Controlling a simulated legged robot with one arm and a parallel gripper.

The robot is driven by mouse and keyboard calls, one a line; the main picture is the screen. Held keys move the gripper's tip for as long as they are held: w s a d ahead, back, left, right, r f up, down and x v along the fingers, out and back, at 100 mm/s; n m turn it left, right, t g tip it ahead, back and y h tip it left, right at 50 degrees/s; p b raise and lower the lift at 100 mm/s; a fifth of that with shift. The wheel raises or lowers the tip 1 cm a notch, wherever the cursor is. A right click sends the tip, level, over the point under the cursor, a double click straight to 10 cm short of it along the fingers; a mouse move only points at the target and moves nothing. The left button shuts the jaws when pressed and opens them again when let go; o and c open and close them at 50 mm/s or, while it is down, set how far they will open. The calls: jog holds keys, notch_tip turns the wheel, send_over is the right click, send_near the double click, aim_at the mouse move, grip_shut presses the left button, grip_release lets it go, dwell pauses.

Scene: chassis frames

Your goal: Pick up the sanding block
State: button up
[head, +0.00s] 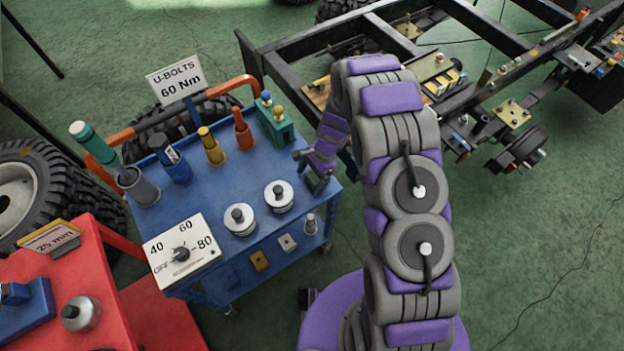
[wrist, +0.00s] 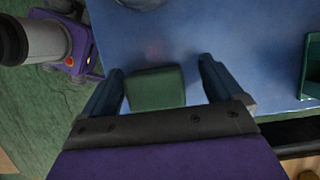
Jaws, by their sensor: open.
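A dark green block (wrist: 156,88), seemingly the sanding block, lies on the blue cart top (wrist: 240,30) in the wrist view. My gripper (wrist: 159,75) is open, with one finger on each side of the block. There is a narrow gap to the left finger and a wider one to the right finger. The near end of the block is close to my gripper's palm; whether they touch I cannot tell. In the head view my gripper (head: 318,180) is at the right edge of the blue cart (head: 190,200), and I cannot make out the block there.
Two silver round weights (head: 239,220) stand left of my gripper. A teal holder (head: 277,127) stands behind it. A dial box (head: 181,252), a sign (head: 175,80) and several tool cups occupy the cart. A black chassis frame (head: 290,48) lies behind and right.

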aim_at(312, 178)
jog(key=shift+a, duration=0.1)
jog(key=shift+c, duration=1.3)
jog(key=shift+d+r, duration=0.1)
jog(key=shift+d, duration=0.9)
jog(key=c, duration=0.4)
jog(key=shift+c, duration=1)
jog(key=shift+a, duration=0.1)
jog(key=shift+c, duration=0.7)
jog(key=shift+a, duration=0.65)
jog(key=shift+c, duration=0.3)
jog(key=shift+d+r, duration=0.15)
jog(key=shift+r, duration=0.05)
jog(key=v, duration=0.1)
jog(key=p+v, duration=0.1)
jog(key=v, duration=0.1)
jog(key=shift+s+r, duration=0.15)
jog(key=shift+s, duration=0.2)
jog(key=s+d, duration=0.3)
jog(key=d, duration=0.4)
jog(key=s+d+r+p, duration=0.1)
jog(key=s+d, duration=0.3)
jog(key=d, duration=0.3)
jog(key=shift+r+p, duration=0.25)
jog(key=shift+p, duration=0.05)
jog(key=shift+a, duration=0.15)
